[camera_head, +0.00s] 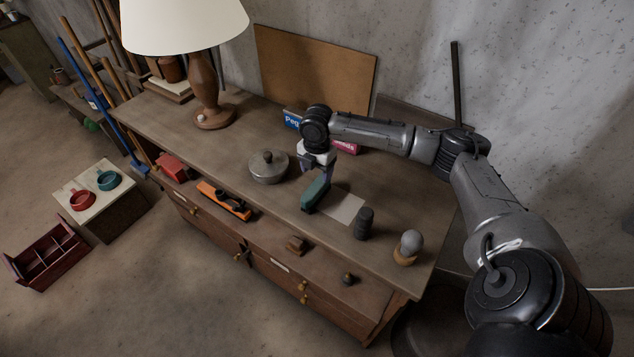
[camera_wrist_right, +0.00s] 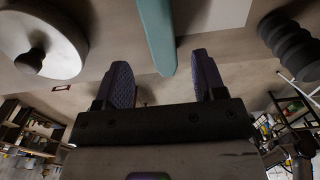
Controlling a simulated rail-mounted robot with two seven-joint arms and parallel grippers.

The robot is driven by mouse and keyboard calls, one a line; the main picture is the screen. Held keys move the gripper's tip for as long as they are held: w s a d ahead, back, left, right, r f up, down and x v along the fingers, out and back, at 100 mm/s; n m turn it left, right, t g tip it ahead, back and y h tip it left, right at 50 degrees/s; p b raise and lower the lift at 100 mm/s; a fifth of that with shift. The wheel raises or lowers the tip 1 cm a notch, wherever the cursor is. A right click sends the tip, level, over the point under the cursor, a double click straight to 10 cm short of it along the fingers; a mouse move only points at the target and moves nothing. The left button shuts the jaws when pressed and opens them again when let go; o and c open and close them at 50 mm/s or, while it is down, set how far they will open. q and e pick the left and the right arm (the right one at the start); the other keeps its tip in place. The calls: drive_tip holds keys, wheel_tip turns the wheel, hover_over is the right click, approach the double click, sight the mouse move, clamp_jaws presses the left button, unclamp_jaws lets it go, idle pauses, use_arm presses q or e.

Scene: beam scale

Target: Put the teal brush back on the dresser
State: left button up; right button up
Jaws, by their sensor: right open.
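The teal brush (camera_head: 314,194) rests on the dresser (camera_head: 225,152) at the left edge of a pale sheet (camera_head: 344,208). In the right wrist view the teal brush (camera_wrist_right: 158,38) reaches down from the top edge, and its far part is cut off. My right gripper (camera_head: 318,172) is just above and behind the brush in the head view. In the right wrist view my right gripper (camera_wrist_right: 164,82) has its two dark fingers spread apart, with the brush's end in line with the gap between them. Nothing is held. My left gripper is not in view.
A round lidded pot (camera_head: 268,168) stands left of the brush. A dark ribbed cylinder (camera_head: 363,224) and a grey ball on a wooden stand (camera_head: 409,246) are to the right. An orange plane (camera_head: 224,201) lies near the front. A lamp (camera_head: 207,95) stands at the back left.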

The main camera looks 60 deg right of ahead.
sight(317, 185)
drive_tip(key=shift+r, duration=1.8)
